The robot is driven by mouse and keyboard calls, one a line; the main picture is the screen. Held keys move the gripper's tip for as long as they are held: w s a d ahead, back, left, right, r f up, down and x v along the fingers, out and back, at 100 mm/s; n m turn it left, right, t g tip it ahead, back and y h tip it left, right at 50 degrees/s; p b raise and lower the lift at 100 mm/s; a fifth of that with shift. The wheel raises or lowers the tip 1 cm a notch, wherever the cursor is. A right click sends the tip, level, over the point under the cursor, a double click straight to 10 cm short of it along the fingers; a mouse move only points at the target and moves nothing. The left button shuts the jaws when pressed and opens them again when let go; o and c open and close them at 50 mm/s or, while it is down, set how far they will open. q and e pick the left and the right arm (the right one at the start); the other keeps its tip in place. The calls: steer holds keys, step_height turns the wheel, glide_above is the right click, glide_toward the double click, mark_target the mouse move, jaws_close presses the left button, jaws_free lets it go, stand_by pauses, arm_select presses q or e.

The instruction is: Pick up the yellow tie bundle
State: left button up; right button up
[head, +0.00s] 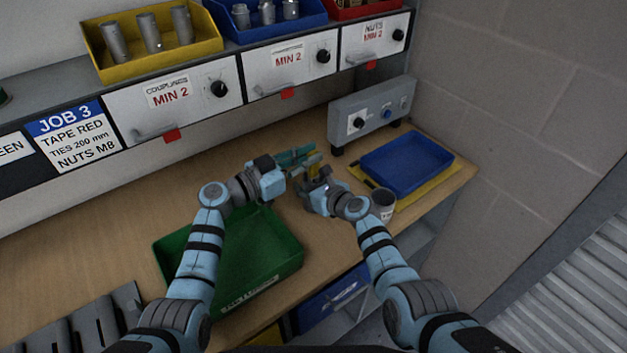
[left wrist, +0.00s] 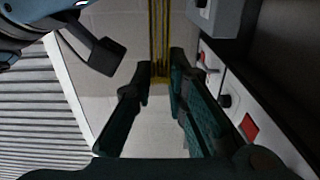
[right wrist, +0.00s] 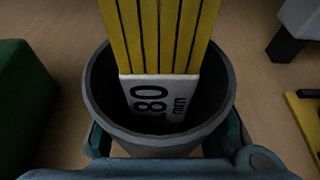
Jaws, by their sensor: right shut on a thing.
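The yellow tie bundle (right wrist: 160,35) stands upright in a dark grey cup (right wrist: 160,140) in the right wrist view. Its white label reads 180 mm. In the head view the bundle (head: 314,171) is a small yellow patch between my grippers. My right gripper (head: 318,180) is shut on the cup, its fingers on either side of it. My left gripper (head: 308,158) is just beyond the cup. In the left wrist view the yellow ties (left wrist: 159,40) lie between its fingertips (left wrist: 163,72), which are parted; contact cannot be told.
A green bin (head: 250,260) stands at the front. Another grey cup (head: 383,205) stands by the blue tray (head: 407,163) on a yellow mat (head: 446,180). A grey box with knobs (head: 370,112) stands behind. The JOB 3 card (head: 72,135) reads TIES 200 mm.

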mark_target(313, 174)
arm_select(q)
steer(key=shift+r, duration=0.1)
jaws_close()
